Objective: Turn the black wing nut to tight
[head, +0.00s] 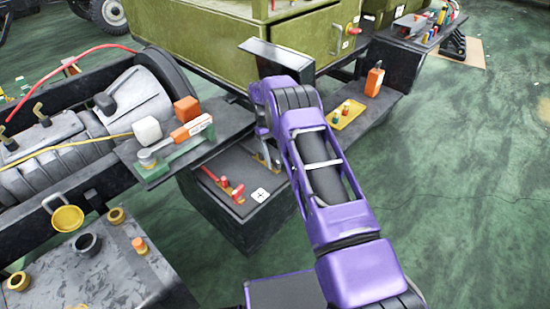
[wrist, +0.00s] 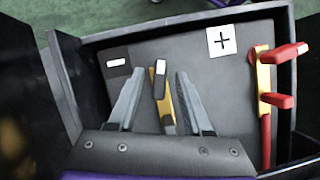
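In the wrist view, a brass-coloured clamp (wrist: 167,110) with a dark, pale-faced upper part (wrist: 160,80) stands on the black battery box top (wrist: 200,65). This upper part appears to be the black wing nut; its exact shape is unclear. It is beside a minus label (wrist: 118,62). My gripper (wrist: 160,95) is open, with one finger on each side of the clamp and gaps visible on both sides. In the head view, my gripper (head: 267,157) is low over the box (head: 240,212), and my arm hides the black wing nut.
A red-handled clamp (wrist: 268,85) stands at the box's right side, near a plus label (wrist: 221,41). The box has a raised rim (wrist: 65,85). In the head view, a plate with a green and orange tool (head: 175,148) is at left; a yellow tray (head: 347,122) is at right.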

